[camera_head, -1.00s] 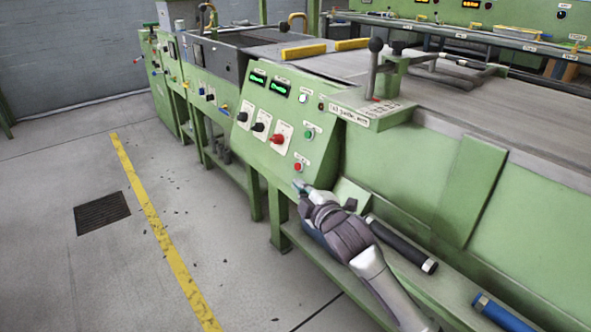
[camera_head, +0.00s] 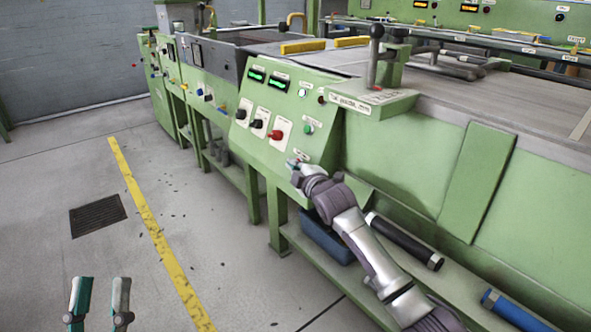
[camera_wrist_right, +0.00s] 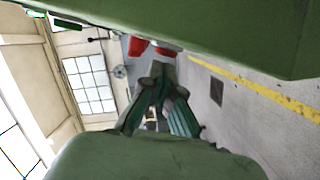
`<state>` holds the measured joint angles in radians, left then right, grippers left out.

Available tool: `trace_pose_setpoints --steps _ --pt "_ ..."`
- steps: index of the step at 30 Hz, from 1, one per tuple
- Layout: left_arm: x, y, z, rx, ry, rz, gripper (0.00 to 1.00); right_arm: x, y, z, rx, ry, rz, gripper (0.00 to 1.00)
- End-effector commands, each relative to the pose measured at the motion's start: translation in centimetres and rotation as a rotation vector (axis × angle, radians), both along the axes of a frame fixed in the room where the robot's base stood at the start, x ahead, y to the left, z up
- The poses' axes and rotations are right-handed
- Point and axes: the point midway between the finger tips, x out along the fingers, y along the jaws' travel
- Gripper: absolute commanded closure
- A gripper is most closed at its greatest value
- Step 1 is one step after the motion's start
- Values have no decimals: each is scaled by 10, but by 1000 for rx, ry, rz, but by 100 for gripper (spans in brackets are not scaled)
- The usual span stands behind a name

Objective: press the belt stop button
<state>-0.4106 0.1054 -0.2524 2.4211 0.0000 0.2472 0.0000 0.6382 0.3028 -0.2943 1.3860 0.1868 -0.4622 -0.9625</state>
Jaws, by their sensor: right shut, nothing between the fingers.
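The sloped green control panel (camera_head: 270,135) stands mid-picture in the head view, with dials, displays and buttons. My right gripper (camera_head: 293,165) is at the panel's lower right, where the red button showed earlier. The button is hidden behind it there, so I cannot tell whether they touch. In the right wrist view my right fingers (camera_wrist_right: 160,72) are shut and empty, close to the green panel face. My left gripper (camera_head: 100,290) is open and empty over the floor, at the bottom left.
A green button (camera_head: 309,129) and a red-based switch (camera_head: 278,134) are close above my right gripper. A lever with a black knob (camera_head: 376,32) stands on the machine top. A blue bin (camera_head: 325,238) and a black roller (camera_head: 405,241) are on the lower shelf.

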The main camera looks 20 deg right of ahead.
Motion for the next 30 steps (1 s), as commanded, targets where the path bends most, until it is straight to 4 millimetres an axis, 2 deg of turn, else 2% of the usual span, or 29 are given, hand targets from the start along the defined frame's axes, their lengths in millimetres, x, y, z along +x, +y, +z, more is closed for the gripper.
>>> trace_pose_setpoints --steps 15,24,30 --pt "-4 0 5 -10 -32 -2 60 2 -5 -1 -1 0 -1 100" --pt "21 -1 -30 64 224 12 60 6 -19 -6 -2 2 -2 100" --pt "24 -1 -40 77 270 14 60 7 -23 -8 -3 1 -5 100"
